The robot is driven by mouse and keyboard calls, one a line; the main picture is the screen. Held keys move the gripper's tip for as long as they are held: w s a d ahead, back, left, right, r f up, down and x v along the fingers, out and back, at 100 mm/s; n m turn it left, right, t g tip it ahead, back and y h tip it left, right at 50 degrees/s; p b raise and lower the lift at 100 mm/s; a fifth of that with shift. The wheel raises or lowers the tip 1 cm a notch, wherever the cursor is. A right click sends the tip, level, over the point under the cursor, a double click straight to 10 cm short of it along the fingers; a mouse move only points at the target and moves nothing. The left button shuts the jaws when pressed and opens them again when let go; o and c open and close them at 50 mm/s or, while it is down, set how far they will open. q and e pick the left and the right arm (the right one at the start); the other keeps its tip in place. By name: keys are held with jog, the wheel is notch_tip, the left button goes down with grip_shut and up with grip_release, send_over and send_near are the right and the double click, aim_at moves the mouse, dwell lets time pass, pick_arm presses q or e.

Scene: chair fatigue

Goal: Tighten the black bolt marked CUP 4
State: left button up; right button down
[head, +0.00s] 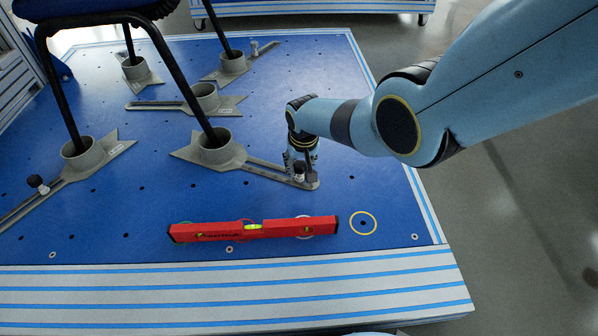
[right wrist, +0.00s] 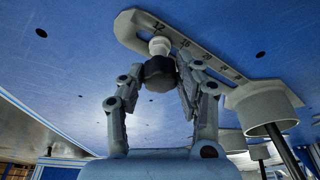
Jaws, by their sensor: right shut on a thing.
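The black bolt (right wrist: 158,72) shows in the right wrist view as a black knob on a pale collar, at the slotted bracket arm's end marked 12. My right gripper (head: 301,168) comes down over it from above in the head view and is shut on it, one finger on each side. The slotted arm (head: 262,169) runs left to a grey cup (head: 216,154) that holds a black chair leg. The cup also shows in the right wrist view (right wrist: 262,103). I cannot read a CUP 4 mark. The left gripper is not in view.
A red spirit level (head: 275,232) lies in front on the blue perforated table (head: 110,215). A yellow ring (head: 363,223) is to its right. Other cups (head: 78,160) hold chair legs. Another black-knobbed bolt (head: 37,183) stands at the left. The table's right side is mostly clear.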

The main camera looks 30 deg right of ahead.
jog(key=c, duration=2.1)
grip_release()
jog(key=m, duration=0.3)
jog(key=shift+h, duration=0.3)
jog(key=shift+m, duration=0.5)
grip_shut()
jog(key=shift+w, duration=0.1)
jog(key=o, duration=1.2)
grip_release()
jog(key=n, duration=0.3)
jog(key=shift+n, duration=0.5)
